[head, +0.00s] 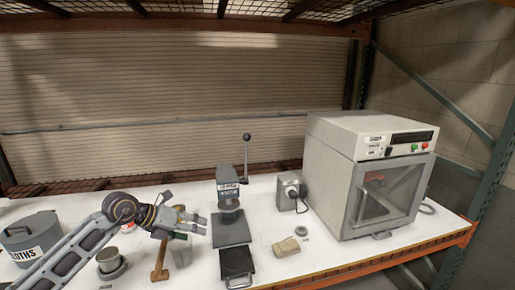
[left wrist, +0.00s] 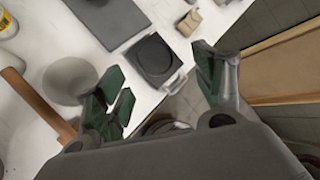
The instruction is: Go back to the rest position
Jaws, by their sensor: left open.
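My left gripper (head: 192,222) reaches in from the left in the head view, above the white bench. In the left wrist view its green-padded fingers (left wrist: 165,88) are spread wide with nothing between them. I cannot tell whether the finger touches the cup. My right gripper is in neither view.
A lever press (head: 231,205) stands right of the gripper, with a black square tray (head: 237,263) in front. A grey-white oven (head: 345,160), a small box (head: 288,194) and a tan block (head: 286,247) are further right. A CLOTHS bin (head: 30,232) and small pot (head: 110,262) are left.

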